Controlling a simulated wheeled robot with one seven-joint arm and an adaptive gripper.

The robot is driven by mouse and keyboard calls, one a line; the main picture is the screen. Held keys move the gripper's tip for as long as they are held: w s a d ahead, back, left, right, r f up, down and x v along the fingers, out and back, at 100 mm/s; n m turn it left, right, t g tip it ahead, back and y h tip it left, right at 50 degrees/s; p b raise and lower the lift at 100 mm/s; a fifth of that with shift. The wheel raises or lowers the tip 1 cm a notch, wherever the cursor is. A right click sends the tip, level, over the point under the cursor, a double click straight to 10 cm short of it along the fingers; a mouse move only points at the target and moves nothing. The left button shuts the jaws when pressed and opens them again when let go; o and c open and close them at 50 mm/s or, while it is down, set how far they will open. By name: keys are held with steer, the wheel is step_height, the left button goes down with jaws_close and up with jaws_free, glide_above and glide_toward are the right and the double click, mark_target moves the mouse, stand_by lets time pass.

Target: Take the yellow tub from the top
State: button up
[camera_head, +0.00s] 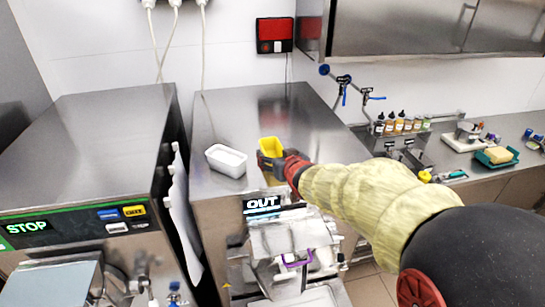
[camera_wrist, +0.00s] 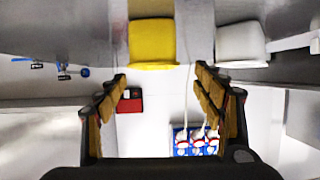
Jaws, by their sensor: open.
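The yellow tub (camera_head: 269,144) stands on the steel top of the middle machine. In the wrist view the yellow tub (camera_wrist: 152,42) appears in the upper middle, roughly in line with the gap between my fingers. My gripper (camera_head: 270,160) is open and sits right at the tub's near side, hiding its lower part in the head view. In the wrist view the two fingers (camera_wrist: 162,82) are spread with nothing between them. I cannot tell whether they touch the tub.
A white tub (camera_head: 226,161) stands just left of the yellow one and also shows in the wrist view (camera_wrist: 242,43). Another machine (camera_head: 85,130) is at the left. Small bottles (camera_head: 400,124) and a sink area are at the right. The steel top behind the tubs is clear.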

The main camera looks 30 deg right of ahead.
mark_target(272, 148)
steer(key=x, duration=0.2)
steer(key=shift+w+d+f, duration=0.1)
steer(key=shift+w, duration=0.25)
steer(key=shift+w+d+f+p, duration=0.15)
steer(key=shift+w+d+p, duration=0.25)
steer(key=shift+w, duration=0.2)
steer(key=p+x, duration=0.1)
steer(key=x, duration=0.2)
steer(key=shift+w+d+f, duration=0.1)
steer(key=shift+w+d, duration=0.1)
steer(key=shift+w, duration=0.15)
steer(key=shift+c, duration=1.2)
steer(key=c, duration=0.7)
steer(key=shift+c, duration=0.7)
